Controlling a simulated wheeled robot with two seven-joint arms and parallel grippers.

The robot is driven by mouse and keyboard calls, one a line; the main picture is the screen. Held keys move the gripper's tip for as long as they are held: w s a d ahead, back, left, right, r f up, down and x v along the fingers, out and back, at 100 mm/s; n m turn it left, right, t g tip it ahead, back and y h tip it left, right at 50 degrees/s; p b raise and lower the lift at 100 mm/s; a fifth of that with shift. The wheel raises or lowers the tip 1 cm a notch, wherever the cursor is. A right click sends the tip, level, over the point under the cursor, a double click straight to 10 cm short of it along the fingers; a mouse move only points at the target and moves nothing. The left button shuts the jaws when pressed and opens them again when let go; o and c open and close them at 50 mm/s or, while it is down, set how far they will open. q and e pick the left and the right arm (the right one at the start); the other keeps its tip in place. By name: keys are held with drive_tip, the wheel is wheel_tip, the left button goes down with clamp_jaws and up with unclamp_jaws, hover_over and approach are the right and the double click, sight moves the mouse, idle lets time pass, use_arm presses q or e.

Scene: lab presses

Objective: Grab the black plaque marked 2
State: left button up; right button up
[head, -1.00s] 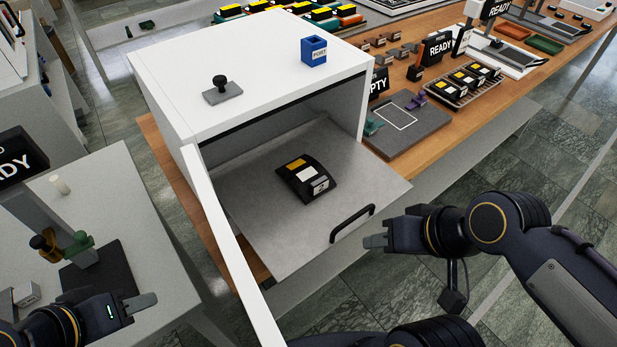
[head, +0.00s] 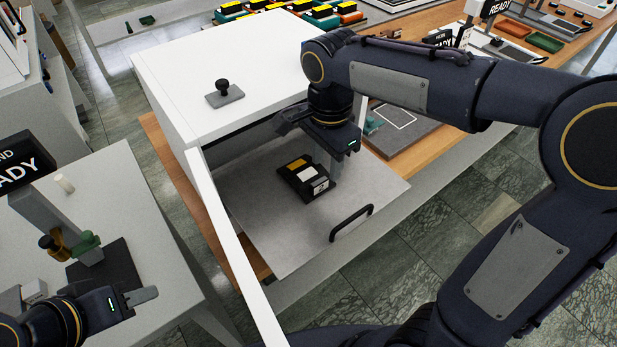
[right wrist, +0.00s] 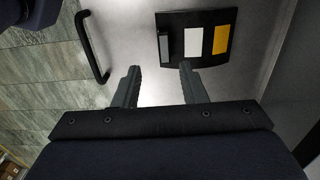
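The black plaque (head: 305,181) lies on the pulled-out grey tray (head: 265,228) of a white cabinet. It has a yellow patch, a white patch and a small white label on its front edge, whose mark is too small to read surely. My right gripper (head: 335,165) is above the tray just behind and right of the plaque. In the right wrist view its two fingers (right wrist: 157,80) are spread and empty, and the plaque (right wrist: 197,40) lies beyond the right-hand finger. My left gripper (head: 142,297) is low at the left, away from the tray; its finger spacing is unclear.
The white cabinet (head: 240,60) has an open door (head: 225,235) standing left of the tray. A black handle (head: 351,222) is on the tray's front. A black stamp (head: 222,88) stands on the cabinet top. A side table (head: 165,245) is at the left.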

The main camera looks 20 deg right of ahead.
sight(321, 180)
drive_tip(key=f, duration=0.5)
drive_tip(key=shift+w+a+f, duration=0.15)
drive_tip(key=shift+a+f, duration=0.15)
drive_tip(key=shift+a, duration=0.1)
clamp_jaws()
